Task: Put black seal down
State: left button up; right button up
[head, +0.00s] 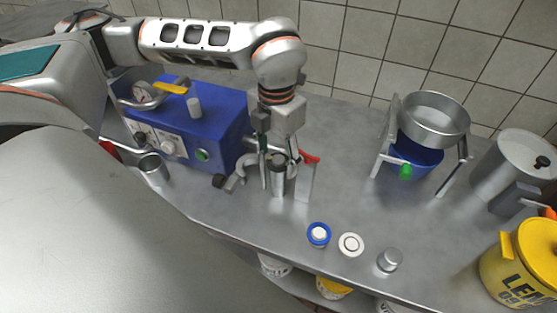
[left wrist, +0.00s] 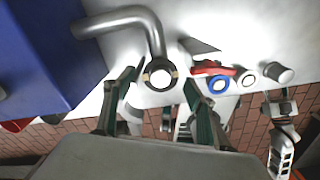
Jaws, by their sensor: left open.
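What looks like the black seal (left wrist: 148,75) is a dark ring around a pale centre in the left wrist view.
A blue machine (head: 200,125) with a bent pipe (left wrist: 125,18) stands left of the cylinder. A red-topped bracket (head: 305,180) is close on the right. A blue ring (head: 319,244), white disc (head: 351,245) and metal cup (head: 389,260) lie in front.

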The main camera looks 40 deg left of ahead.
jog(key=shift+s+a+f, duration=0.1)
jog(key=shift+s+f, duration=0.05)
jog(key=shift+s, duration=0.15)
pick_arm(q)
jog(key=c, duration=0.9)
pick_arm(e)
jog(key=shift+w, duration=0.1)
jog(key=shift+w, duration=0.15)
pick_arm(q)
jog(key=shift+r, duration=0.1)
